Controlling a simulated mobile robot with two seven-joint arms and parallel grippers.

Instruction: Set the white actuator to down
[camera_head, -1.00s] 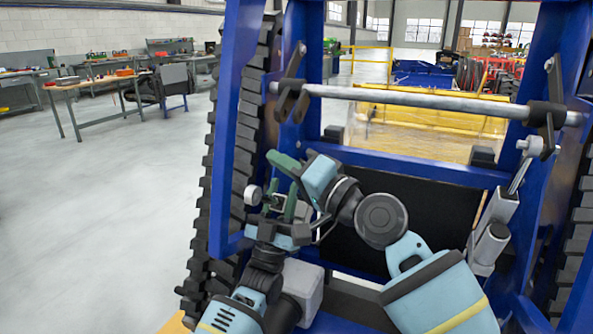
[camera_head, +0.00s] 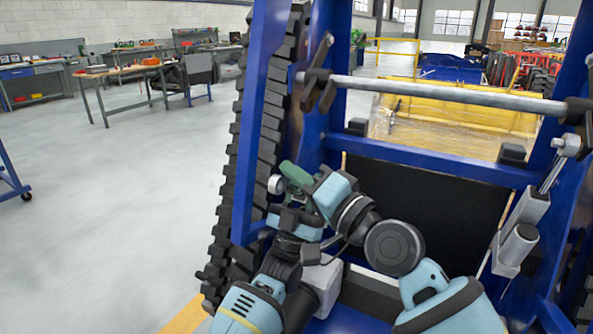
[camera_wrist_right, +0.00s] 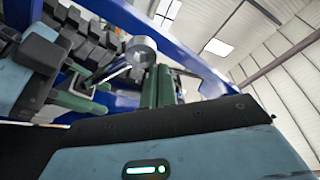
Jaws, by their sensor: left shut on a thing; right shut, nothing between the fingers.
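The left actuator's pale grey-white body (camera_head: 322,284) stands low inside the blue frame, partly hidden by my arms. A round metal end (camera_head: 276,184) shows beside the grippers; in the right wrist view it is a ring (camera_wrist_right: 142,47) on a thin rod. My left gripper (camera_head: 297,208) is shut, apparently on this actuator's rod; the grip itself is mostly hidden. My right gripper (camera_head: 294,173) is shut and empty, with green fingers just above the left gripper; its fingers also show close to the ring in the right wrist view (camera_wrist_right: 160,86). A second whitish actuator (camera_head: 521,238) slants on the right.
A grey crossbar (camera_head: 440,93) spans the blue frame (camera_head: 430,160) above my arms. A black track (camera_head: 262,150) runs along its left side. Yellow machinery (camera_head: 455,107) lies behind. The floor (camera_head: 120,190) at left is open, with workbenches (camera_head: 120,70) farther back.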

